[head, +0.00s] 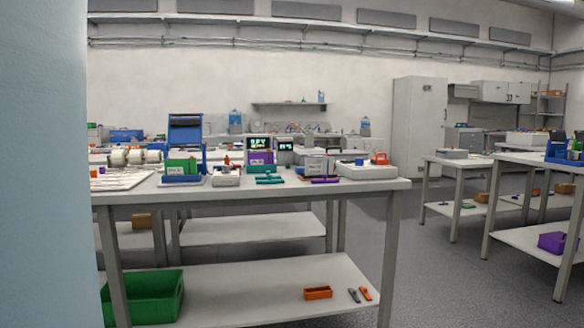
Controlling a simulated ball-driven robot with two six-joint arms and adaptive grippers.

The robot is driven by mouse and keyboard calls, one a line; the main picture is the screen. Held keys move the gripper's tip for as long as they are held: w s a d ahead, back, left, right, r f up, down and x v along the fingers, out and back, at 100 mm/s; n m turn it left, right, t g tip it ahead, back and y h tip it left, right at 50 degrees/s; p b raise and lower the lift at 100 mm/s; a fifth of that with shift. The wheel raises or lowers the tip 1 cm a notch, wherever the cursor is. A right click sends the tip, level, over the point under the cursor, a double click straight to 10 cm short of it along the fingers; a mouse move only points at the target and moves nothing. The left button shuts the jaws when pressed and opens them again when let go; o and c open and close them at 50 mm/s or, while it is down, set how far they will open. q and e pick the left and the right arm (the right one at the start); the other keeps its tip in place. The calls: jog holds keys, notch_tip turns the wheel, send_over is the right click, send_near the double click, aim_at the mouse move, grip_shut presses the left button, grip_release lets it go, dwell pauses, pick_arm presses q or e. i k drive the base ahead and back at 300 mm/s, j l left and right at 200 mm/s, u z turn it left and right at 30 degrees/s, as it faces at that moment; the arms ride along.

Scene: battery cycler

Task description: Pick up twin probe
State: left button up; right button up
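I cannot single out the twin probe with certainty at this distance. Small candidates lie on the workbench (372,186): a teal-green piece (269,180) near the front edge and a purple piece (325,180) to its right. A dark slim tool (353,295) and an orange-tipped one (365,294) lie side by side on the bench's lower shelf (240,303). Neither of my grippers shows in the head view, and nothing is seen being held.
A pale blue upright surface (40,160) blocks the far left. The lower shelf holds a green bin (150,298) and an orange tray (318,292). Instruments with lit displays (259,143) stand on the bench. Grey floor (440,280) is open between it and the right-hand tables (530,157).

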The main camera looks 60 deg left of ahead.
aim_at(226, 159)
jog(key=u, duration=2.3)
jog(key=i+z, duration=0.1)
jog(key=z, duration=0.55)
jog(key=i+j+z, duration=0.85)
jog(key=j, duration=0.15)
